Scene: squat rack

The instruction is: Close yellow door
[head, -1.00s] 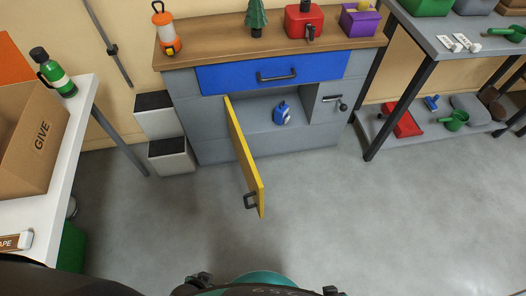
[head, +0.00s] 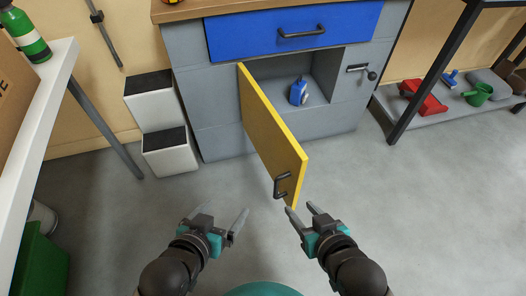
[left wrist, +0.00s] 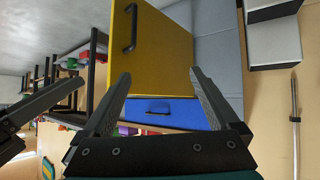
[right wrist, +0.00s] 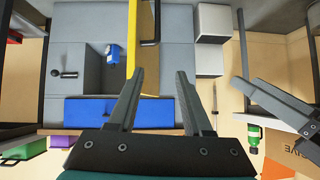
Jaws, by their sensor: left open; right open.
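The yellow door (head: 268,130) stands swung open from the grey cabinet (head: 222,128), hinged at the left of the open compartment. Its dark handle (head: 282,186) is near the free edge, on the face turned left. The door also shows in the left wrist view (left wrist: 160,55) and edge-on in the right wrist view (right wrist: 134,45). My left gripper (head: 222,218) is open and empty, left of the door's free end. My right gripper (head: 302,214) is open and empty, just in front of the door's free edge, apparently apart from it.
A blue drawer (head: 290,30) is shut above the compartment, which holds a blue object (head: 298,92). White bins (head: 168,150) stand left of the cabinet. A white table (head: 40,115) is at left, a grey shelf (head: 440,118) at right. The floor around the door is clear.

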